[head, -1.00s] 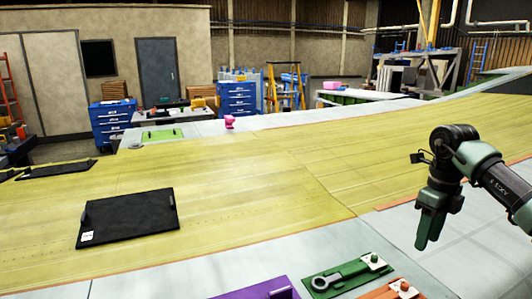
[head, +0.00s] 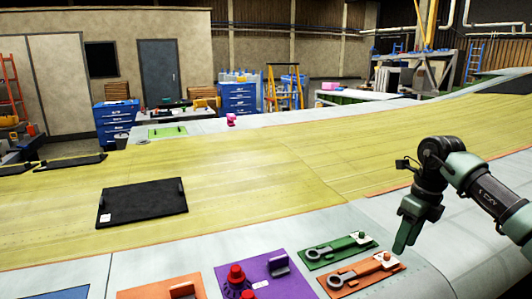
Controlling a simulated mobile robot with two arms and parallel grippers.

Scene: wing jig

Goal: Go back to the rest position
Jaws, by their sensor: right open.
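My right gripper (head: 408,240) and its green and black arm come in from the right. It hangs above the pale grey front edge of the wing, to the right of the green tool board, and holds nothing that I can see. Its fingers point down and are seen nearly side-on. My left gripper is not in view.
A wing (head: 240,180) with a yellow-green skin fills the middle. A black panel (head: 142,203) lies on it. Along the front edge are a green board (head: 338,250), an orange board (head: 372,271), a purple board (head: 254,258) and another orange board (head: 150,292).

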